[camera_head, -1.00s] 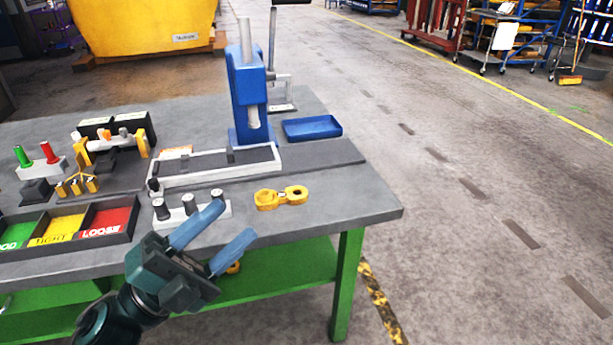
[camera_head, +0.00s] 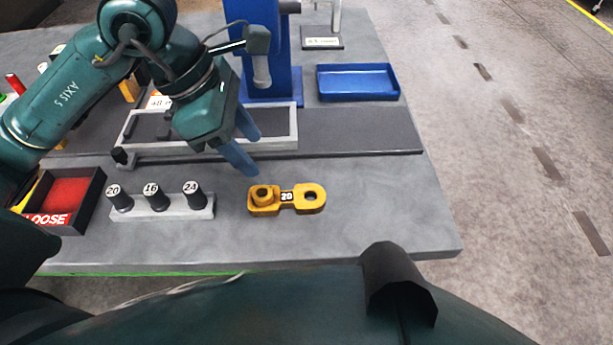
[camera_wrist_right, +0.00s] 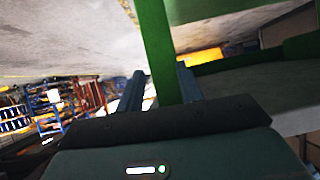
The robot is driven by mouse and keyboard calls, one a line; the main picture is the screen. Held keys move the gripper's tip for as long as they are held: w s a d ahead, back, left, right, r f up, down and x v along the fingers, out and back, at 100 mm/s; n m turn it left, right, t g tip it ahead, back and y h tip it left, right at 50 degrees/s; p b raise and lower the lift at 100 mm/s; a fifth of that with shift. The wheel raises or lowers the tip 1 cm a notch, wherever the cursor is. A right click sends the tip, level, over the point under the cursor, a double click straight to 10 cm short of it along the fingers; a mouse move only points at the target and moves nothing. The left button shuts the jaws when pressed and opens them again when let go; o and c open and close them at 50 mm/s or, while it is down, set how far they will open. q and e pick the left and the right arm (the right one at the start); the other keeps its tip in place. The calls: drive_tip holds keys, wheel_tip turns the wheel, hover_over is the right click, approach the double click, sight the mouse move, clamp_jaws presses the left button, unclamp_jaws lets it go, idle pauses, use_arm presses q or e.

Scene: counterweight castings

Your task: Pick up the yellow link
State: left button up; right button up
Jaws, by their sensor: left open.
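The yellow link (camera_head: 287,199) lies flat on the grey workbench near its front edge. It has a raised round boss at its left end, a "20" label in the middle and a round hole at its right end. My left gripper (camera_head: 246,151) is open and empty, above and behind the link's left end, with its blue fingers angled down toward the bench. My right gripper (camera_wrist_right: 161,90) shows in the right wrist view, fingers apart and empty, with a green table leg behind them. The link does not show there.
A pin block (camera_head: 165,207) with pins marked 20, 16 and 24 stands left of the link. A blue tray (camera_head: 357,83), a blue press (camera_head: 271,60) and a long pale-framed fixture (camera_head: 280,138) lie behind. A red "LOOSE" bin (camera_head: 66,198) is at left. The bench right of the link is clear.

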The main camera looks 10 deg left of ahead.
use_arm(q)
approach(288, 196)
drive_tip(key=shift+s+x, duration=0.25)
drive_tip(key=shift+x, duration=1)
drive_tip(key=shift+w+p+x, duration=0.2)
drive_tip(key=shift+p+x, duration=0.5)
drive_tip(key=shift+x, duration=2.35)
drive_tip(key=shift+a, duration=0.1)
drive_tip(key=shift+c, duration=0.3)
clamp_jaws()
drive_tip(key=shift+r, duration=0.15)
